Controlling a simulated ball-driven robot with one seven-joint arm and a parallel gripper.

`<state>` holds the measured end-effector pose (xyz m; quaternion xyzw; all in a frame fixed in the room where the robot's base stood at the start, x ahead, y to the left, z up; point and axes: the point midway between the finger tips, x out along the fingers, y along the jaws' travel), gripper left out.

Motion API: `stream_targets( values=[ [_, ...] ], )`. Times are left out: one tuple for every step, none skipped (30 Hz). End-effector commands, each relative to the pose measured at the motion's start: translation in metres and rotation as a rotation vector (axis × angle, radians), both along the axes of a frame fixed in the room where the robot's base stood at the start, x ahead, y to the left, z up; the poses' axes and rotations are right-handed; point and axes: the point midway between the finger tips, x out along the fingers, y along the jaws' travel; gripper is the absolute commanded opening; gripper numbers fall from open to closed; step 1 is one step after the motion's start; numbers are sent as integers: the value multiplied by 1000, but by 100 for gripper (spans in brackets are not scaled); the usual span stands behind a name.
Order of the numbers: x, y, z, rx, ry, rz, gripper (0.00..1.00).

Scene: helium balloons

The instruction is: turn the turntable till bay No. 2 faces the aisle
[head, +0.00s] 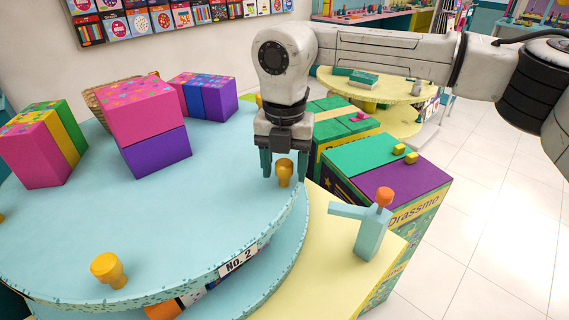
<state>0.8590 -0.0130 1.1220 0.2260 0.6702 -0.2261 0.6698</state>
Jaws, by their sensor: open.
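The round light-blue turntable (190,225) fills the left and middle of the head view. A white "No. 2" label (238,260) is on its rim, at the front right, facing toward the lower right. A yellow knob (285,172) stands on the turntable near its right edge, and another yellow knob (108,269) stands near the front edge. My gripper (284,172) points down with its teal fingers apart, at the right-hand knob. The knob shows between the fingers; whether they touch it cannot be told.
Pink, purple and multicoloured boxes (143,122) stand on the turntable. A teal post with an orange top and a side arm (371,228) stands on the pale-yellow base at right. Green and purple crates (385,180) are behind it. White tiled floor (490,240) is open at right.

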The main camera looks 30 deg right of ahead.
Motion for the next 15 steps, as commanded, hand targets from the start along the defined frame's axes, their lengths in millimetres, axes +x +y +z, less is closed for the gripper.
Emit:
stream_targets(
  values=[
    [0,0,0,0,0,0,59],
    [0,0,0,0,0,0,57],
    [0,0,0,0,0,0,53],
    [0,0,0,0,0,0,50],
    [0,0,0,0,0,0,47],
    [0,0,0,0,0,0,44],
    [0,0,0,0,0,0,41],
    [0,0,0,0,0,0,38],
    [0,0,0,0,0,0,34],
    [0,0,0,0,0,0,31],
    [0,0,0,0,0,0,28],
    [0,0,0,0,0,0,24],
    [0,0,0,0,0,0,22],
    [0,0,0,0,0,0,19],
    [0,0,0,0,0,0,15]
  ],
)
